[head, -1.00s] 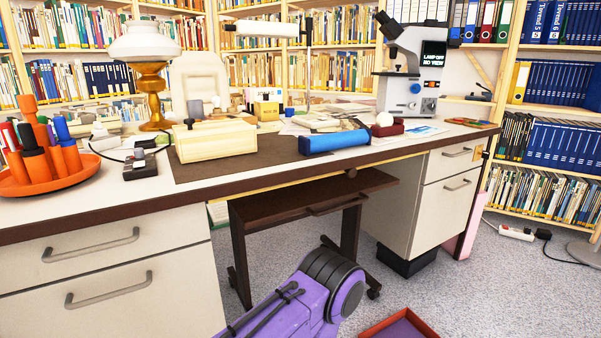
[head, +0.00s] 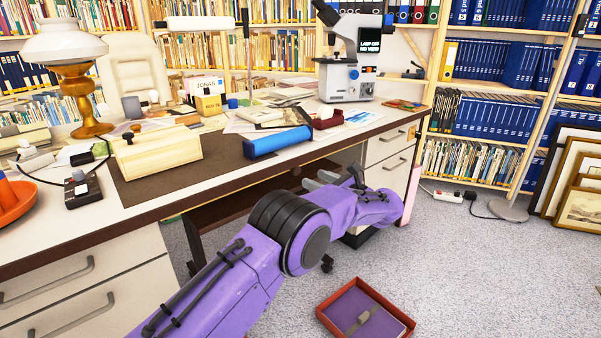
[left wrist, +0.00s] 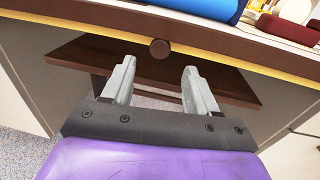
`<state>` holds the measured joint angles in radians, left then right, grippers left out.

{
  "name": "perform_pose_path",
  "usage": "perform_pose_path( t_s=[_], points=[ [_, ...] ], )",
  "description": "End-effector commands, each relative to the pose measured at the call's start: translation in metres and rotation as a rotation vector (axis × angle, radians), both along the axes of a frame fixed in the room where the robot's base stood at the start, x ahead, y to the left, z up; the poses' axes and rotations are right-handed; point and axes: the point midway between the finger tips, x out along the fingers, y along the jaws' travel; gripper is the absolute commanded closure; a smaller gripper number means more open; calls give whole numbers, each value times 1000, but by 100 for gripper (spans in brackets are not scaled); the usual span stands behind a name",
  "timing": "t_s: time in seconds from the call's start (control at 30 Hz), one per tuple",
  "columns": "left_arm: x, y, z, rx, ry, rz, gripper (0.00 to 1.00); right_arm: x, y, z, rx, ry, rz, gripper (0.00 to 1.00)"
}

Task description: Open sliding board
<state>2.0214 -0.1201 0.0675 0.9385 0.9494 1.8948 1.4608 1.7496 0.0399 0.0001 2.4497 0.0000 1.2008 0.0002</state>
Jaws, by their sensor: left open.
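The sliding board (left wrist: 100,30) shows in the left wrist view as a thin yellow edge under the desk top, with a round dark brown knob (left wrist: 160,48) at its middle. In the head view the board's edge (head: 338,156) is a pale strip below the desk's dark rim. My left gripper (head: 317,180) is in front of the desk, just below the rim. In the left wrist view its two grey fingers (left wrist: 159,68) are open and empty, and the knob appears between and just beyond their tips. Contact cannot be told. My right gripper is out of view.
A dark brown low shelf (left wrist: 225,84) is under the desk top, behind my fingers. Drawer cabinets stand at left (head: 90,275) and right (head: 385,165). A blue cylinder (head: 277,142) lies near the desk's front edge. A red tray (head: 330,325) is on the floor.

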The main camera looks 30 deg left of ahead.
Motion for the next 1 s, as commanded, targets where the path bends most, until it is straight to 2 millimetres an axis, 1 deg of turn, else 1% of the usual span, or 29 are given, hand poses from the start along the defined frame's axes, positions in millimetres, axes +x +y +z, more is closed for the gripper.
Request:
perform_pose_path(
  t_s=[0.03,0.1,0.2,0.3,0.43,0.63,0.67,0.7,0.77,0.8,0.83,1.0],
  points=[
    [1,13,-2,-1,1,2,41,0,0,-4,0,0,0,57],
    [4,29,-2,0,1,3,41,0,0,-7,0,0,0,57],
    [7,47,-2,0,1,1,41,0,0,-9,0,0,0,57],
    [9,60,-2,1,3,0,41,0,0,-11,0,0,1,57],
    [11,68,-1,3,5,-2,41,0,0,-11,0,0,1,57],
    [11,68,0,3,6,-3,41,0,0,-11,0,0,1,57],
    [11,68,0,3,6,-3,45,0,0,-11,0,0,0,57],
    [11,68,-1,3,6,-3,58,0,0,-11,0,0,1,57],
    [11,68,-1,3,6,-3,77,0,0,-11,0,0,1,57],
    [11,68,-1,3,6,-3,90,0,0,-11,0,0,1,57],
    [11,68,-1,3,6,-3,100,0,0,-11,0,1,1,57],
    [11,67,-1,3,7,-4,100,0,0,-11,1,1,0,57]
  ],
)
